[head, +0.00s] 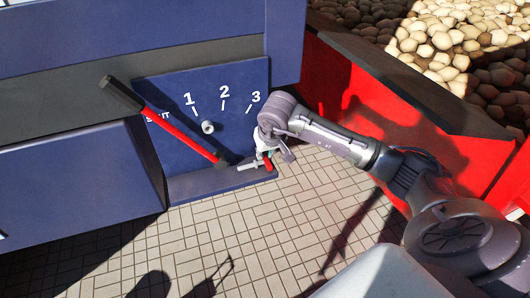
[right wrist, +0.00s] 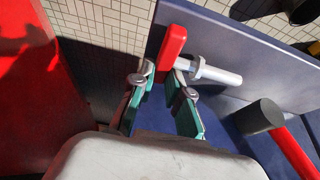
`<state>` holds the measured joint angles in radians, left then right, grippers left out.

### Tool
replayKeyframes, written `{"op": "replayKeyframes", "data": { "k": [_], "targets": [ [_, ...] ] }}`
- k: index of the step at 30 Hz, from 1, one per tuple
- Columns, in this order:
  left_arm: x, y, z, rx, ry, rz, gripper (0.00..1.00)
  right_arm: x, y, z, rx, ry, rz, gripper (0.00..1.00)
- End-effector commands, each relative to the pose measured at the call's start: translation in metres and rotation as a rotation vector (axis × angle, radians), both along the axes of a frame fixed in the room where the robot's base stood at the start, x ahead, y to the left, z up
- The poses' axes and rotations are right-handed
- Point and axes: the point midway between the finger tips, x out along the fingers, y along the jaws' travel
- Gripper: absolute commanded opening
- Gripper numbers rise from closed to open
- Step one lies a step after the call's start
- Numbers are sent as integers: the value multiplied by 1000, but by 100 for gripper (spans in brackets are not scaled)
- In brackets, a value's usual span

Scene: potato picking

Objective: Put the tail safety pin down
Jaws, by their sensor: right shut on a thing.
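The tail safety pin shows a red handle (right wrist: 171,52) and a pale metal shaft (right wrist: 217,75) in the right wrist view. In the head view its handle (head: 268,162) is small, at the lower right corner of the blue panel. My right gripper (right wrist: 165,70) is shut on the red handle, which sits between its green-padded fingers. In the head view my right gripper (head: 264,150) is partly hidden by its own wrist. The shaft points left in the head view, close to the panel's lower ledge (head: 215,182); I cannot tell whether they touch. My left gripper is out of view.
A red lever (head: 180,130) with a dark grip slants across the blue panel (head: 180,88), which is marked 1, 2, 3. A red wall (head: 350,110) stands at the right, with potatoes (head: 440,40) behind it. The tiled floor (head: 240,235) below is clear.

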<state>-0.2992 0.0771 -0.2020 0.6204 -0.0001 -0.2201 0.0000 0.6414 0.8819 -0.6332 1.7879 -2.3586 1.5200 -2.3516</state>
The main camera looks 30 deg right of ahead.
Motion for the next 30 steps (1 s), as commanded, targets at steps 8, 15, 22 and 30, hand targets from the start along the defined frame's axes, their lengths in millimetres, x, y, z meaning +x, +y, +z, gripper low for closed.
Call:
{"op": "replayKeyframes", "data": {
  "k": [8, 15, 22, 30],
  "targets": [
    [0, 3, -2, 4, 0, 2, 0, 0, 0, -1, 0, 0, 0, 41],
    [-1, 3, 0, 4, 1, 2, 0, 0, 0, 0, 1, 0, 0, 41],
    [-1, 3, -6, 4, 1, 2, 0, -7, 2, 23, -1, -7, 2, 41],
    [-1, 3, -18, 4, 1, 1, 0, -30, 7, 78, -1, -6, 1, 41]
  ]
}}
